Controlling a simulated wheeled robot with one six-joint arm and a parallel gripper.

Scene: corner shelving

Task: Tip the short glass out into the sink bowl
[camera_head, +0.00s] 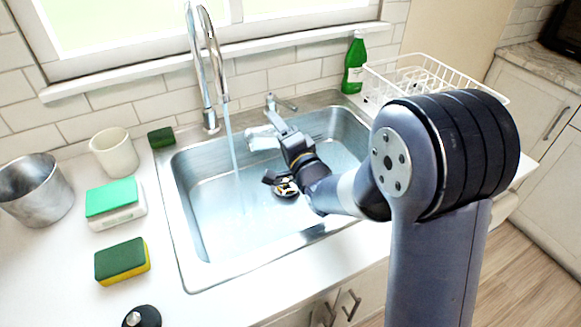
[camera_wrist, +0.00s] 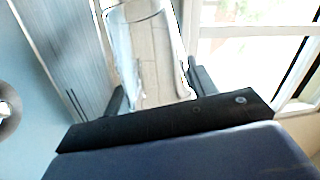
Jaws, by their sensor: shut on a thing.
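My gripper (camera_head: 276,122) is shut on the short glass (camera_head: 262,139), a clear tumbler held above the sink bowl (camera_head: 215,215). In the wrist view the glass (camera_wrist: 148,55) sits between the two black fingers of my gripper (camera_wrist: 154,86). The glass looks tipped well over onto its side in the head view. I cannot tell whether any liquid is in it. The steel sink bowl has a round drain (camera_head: 287,190) in its floor. The drain also shows at the left edge of the wrist view (camera_wrist: 8,112).
The chrome tap (camera_head: 208,75) pours a thin water stream (camera_head: 233,140) left of the glass. A green bottle (camera_head: 354,65) and white dish rack (camera_head: 425,75) stand at right. A cup (camera_head: 115,155), metal bucket (camera_head: 38,192) and sponges (camera_head: 122,262) are on the left counter.

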